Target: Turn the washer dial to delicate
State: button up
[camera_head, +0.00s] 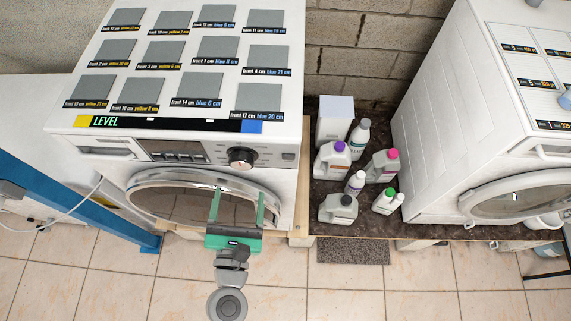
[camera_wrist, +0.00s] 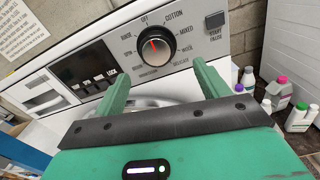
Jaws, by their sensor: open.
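The washer dial (camera_head: 241,158) is a round black knob with a silver rim on the front panel of the left washer. In the wrist view the dial (camera_wrist: 156,46) has a red mark pointing up and slightly left, roughly toward OFF. The DELICATE label (camera_wrist: 180,63) is at its lower right. My gripper (camera_head: 239,191) has two green fingers spread apart with nothing between them. It is in front of the washer door, below the dial in the head view. In the wrist view my gripper (camera_wrist: 160,70) frames the dial, which appears beyond the fingertips and apart from them.
A dark display (camera_wrist: 83,66) is left of the dial, and a START PAUSE button (camera_wrist: 215,20) is right. The round door (camera_head: 170,200) lies below. Several bottles (camera_head: 384,166) and a white box (camera_head: 335,122) stand right of the washer. Another washer (camera_head: 455,110) stands farther right.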

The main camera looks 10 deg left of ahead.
aim_at(241, 167)
jog(key=w, duration=0.2)
jog(key=w+a+p, duration=0.1)
jog(key=w, duration=0.4)
jog(key=shift+w+a+r, duration=0.15)
jog(key=shift+w+a, duration=0.15)
jog(key=shift+w, duration=0.1)
jog(key=c, duration=1)
